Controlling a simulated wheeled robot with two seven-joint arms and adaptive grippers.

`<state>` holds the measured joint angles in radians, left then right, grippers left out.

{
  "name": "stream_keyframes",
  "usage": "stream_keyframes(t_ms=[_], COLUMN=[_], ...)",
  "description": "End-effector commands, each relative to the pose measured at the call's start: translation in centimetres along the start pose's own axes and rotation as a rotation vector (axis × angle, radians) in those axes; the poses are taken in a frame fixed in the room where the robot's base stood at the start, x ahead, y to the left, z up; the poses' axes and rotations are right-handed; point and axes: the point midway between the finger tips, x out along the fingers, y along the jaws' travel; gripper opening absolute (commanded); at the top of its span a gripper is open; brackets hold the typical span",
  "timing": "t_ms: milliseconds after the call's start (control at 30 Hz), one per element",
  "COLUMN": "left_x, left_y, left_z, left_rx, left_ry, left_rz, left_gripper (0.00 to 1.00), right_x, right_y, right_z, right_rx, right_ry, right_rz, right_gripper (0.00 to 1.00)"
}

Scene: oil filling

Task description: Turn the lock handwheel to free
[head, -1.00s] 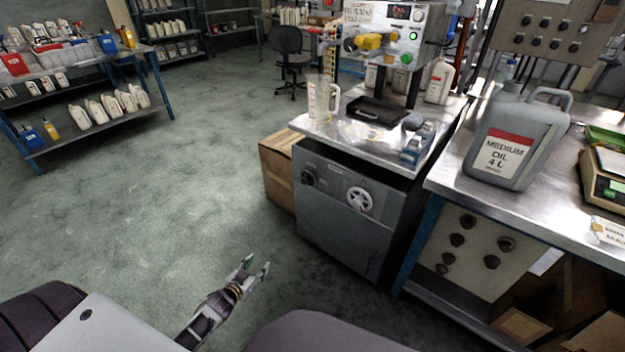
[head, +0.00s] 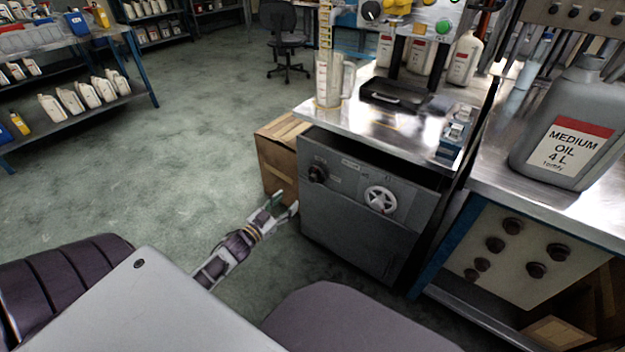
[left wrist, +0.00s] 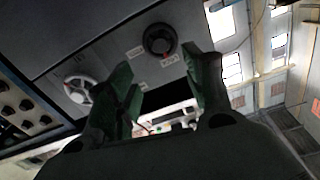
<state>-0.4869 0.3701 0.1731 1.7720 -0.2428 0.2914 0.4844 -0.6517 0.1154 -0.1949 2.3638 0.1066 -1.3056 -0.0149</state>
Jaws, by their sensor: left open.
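The lock handwheel, a pale spoked wheel (head: 380,200), is on the front panel of the dark grey cabinet (head: 345,237). It also shows at the left in the left wrist view (left wrist: 80,89). A black knob (head: 318,173) sits to its left on the same panel and shows near the top in the left wrist view (left wrist: 159,40). My left gripper (head: 283,207) is open and empty, in front of the cabinet's left side, apart from the wheel. In the left wrist view its green fingers (left wrist: 166,85) are spread. My right gripper is not in view.
A measuring jug (head: 329,82) and a black tray (head: 395,97) stand on the cabinet top. A grey oil can (head: 570,125) stands on the right bench.

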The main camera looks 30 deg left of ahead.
Motion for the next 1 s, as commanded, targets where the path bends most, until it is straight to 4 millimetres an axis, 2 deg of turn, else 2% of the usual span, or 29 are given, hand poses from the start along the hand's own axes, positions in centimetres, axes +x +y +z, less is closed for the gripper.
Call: stream_keyframes(t_ms=[567,1000], left_x=[0.4,3.6], left_y=[0.0,0.0], left_z=[-0.1,-0.1], left_rx=[0.001,0.0], left_ry=[0.003,0.005], left_rz=[0.001,0.001], left_gripper=[0.51,0.51], right_x=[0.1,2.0], right_y=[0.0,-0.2], right_z=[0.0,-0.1], right_rx=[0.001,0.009], right_ry=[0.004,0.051], right_rz=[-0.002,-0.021], right_gripper=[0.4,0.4])
